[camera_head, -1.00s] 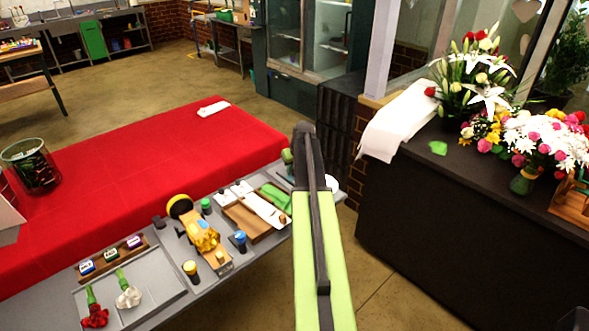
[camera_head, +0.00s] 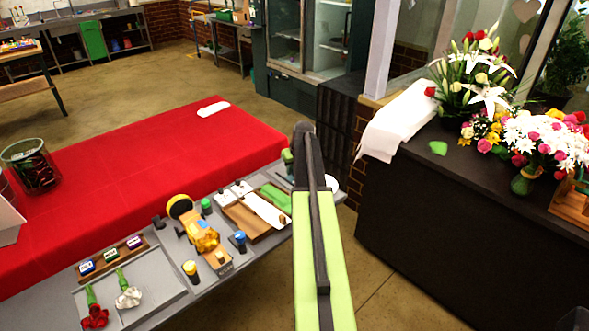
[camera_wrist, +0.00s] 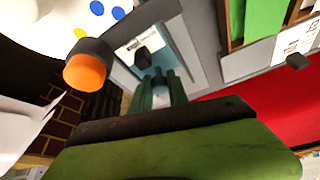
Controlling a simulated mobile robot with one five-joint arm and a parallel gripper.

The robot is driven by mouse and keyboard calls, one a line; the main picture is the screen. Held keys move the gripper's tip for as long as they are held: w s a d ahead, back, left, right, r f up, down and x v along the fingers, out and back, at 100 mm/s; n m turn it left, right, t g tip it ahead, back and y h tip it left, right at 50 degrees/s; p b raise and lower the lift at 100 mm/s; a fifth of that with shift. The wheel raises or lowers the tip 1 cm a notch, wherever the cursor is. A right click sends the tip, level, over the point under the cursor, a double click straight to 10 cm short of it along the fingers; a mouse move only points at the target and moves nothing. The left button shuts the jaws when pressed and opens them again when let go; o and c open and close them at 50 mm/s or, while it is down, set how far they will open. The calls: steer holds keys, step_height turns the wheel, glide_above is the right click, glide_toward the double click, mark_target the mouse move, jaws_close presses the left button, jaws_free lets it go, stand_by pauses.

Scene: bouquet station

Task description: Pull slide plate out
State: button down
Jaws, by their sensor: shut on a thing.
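My gripper (camera_wrist: 163,88) shows in the wrist view with its dark green fingers close together. They are shut on a small pale piece at the near edge of a grey-blue framed unit. I take this piece for part of the slide plate (camera_wrist: 158,84); most of it is hidden between the fingers. A white panel (camera_wrist: 132,42) and a dark knob (camera_wrist: 142,58) sit inside the frame just beyond the fingertips. In the head view my arm covers most of the gripper and the unit at the far right end of the grey bench.
A black knob with an orange end (camera_wrist: 86,68) stands close left of the fingers. A wooden tray (camera_head: 243,222) with white and green pieces lies left of my arm. The red-covered table (camera_head: 130,150) borders the bench. A dark counter with flowers (camera_head: 440,220) stands right.

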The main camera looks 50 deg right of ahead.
steer(key=w, duration=0.7)
steer(key=shift+w+d, duration=0.3)
steer(key=shift+w, duration=0.05)
steer(key=shift+s, duration=0.1)
steer(key=c, duration=1.3)
jaws_free()
steer(key=shift+o, duration=0.2)
steer(key=p+v, duration=1.6)
steer(key=v, duration=0.1)
steer(key=shift+r, duration=0.2)
